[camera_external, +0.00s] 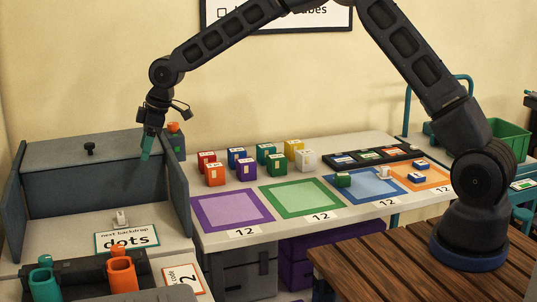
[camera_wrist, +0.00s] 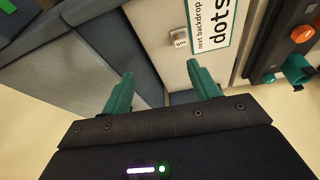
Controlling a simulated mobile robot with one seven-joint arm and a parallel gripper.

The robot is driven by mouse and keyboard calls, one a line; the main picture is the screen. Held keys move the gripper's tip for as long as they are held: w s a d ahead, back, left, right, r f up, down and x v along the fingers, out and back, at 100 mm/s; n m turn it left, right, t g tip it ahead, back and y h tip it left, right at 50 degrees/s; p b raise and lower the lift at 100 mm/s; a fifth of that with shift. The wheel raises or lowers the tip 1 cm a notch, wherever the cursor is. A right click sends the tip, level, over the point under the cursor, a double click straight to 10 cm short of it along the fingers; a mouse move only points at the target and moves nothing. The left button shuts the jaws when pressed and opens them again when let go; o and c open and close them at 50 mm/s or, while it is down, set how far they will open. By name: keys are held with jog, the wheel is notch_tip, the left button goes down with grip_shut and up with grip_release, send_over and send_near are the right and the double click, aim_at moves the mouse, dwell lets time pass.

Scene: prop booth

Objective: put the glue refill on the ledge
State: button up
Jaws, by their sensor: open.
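My gripper (camera_external: 146,150) hangs above the grey booth at the left, its teal fingers pointing down. In the wrist view my gripper (camera_wrist: 162,84) is open, with nothing between the fingers. Nothing is clearly labelled as the glue refill. An orange bottle (camera_external: 122,272) and a teal bottle (camera_external: 44,282) stand in a black holder (camera_external: 78,273) at the front left. A small orange-and-green item (camera_external: 174,134) is at the booth's back right, just right of my gripper. The grey top edge of the booth's back panel (camera_external: 60,156) looks like a ledge, but I cannot be sure.
A "next backdrop dots" card (camera_external: 127,240) and a small white block (camera_external: 121,217) are on the booth floor. Grey side walls (camera_external: 177,183) flank it. The white table (camera_external: 240,247) to the right holds several coloured cubes (camera_external: 245,170) and mats. A green bin (camera_external: 508,141) is far right.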

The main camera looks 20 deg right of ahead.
jog(key=w+d+r+m+t+h, duration=0.1)
jog(key=d+r+m, duration=0.1)
jog(key=d+r, duration=0.65)
jog(key=w+d+r+m+t+h, duration=0.15)
jog(key=d+r, duration=0.25)
jog(key=d, duration=0.9)
jog(key=s+d+r+m, duration=0.2)
jog(key=s+d+r, duration=0.15)
jog(key=d, duration=0.65)
jog(key=s+d+r+m, duration=0.2)
jog(key=d+r, duration=0.3)
jog(key=d, duration=0.5)
jog(key=s+d+r+m+h, duration=0.25)
jog(key=s+d+m, duration=0.25)
jog(key=s+d, duration=0.9)
jog(key=s+d+f+m+t+y, duration=0.1)
jog(key=s+d+m, duration=0.3)
jog(key=s+d, duration=0.7)
jog(key=shift+s+f, duration=0.35)
jog(key=shift+f, duration=0.4)
